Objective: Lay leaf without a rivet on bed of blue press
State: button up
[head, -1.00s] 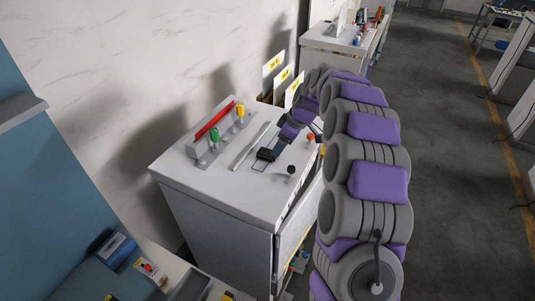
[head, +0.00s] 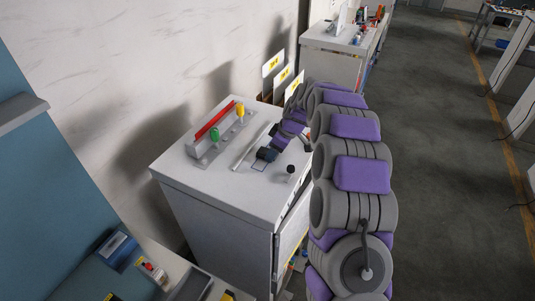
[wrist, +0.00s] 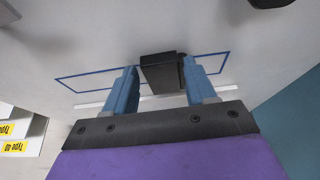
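A dark block (wrist: 160,72) stands on the pale cabinet top (wrist: 60,45), inside a blue outlined rectangle (wrist: 88,75). In the head view the dark block (head: 266,154) shows at my gripper's end, with part of the blue outline in front. My gripper (wrist: 160,80) has its two blue fingers apart, one on each side of the block. A gap shows between the left finger and the block; the right finger is close to it, and contact cannot be told. I cannot identify a leaf or a blue press for certain.
A grey rack with a red strip (head: 214,119), a green handle (head: 215,134) and a yellow handle (head: 240,109) stands on the cabinet. A pale bar (head: 250,146) and a black knob (head: 291,169) flank the outline. Yellow-labelled cards (head: 273,64) stand behind.

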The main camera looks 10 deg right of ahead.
jog(key=shift+f, duration=0.1)
jog(key=c, duration=0.8)
jog(key=shift+r, duration=0.75)
notch_tip(320, 180, up, 2)
jog(key=shift+s+r, duration=0.1)
jog(key=shift+r, duration=0.1)
jog(key=shift+s+f+b, duration=0.1)
jog(key=shift+s+b, duration=0.2)
jog(key=shift+s, duration=0.35)
jog(key=s, duration=0.4)
jog(key=s+r, duration=0.1)
jog(key=s, duration=0.4)
jog(key=s+b, duration=0.1)
jog(key=s, duration=0.4)
jog(key=shift+s+r, duration=0.2)
jog(key=shift+r, duration=0.05)
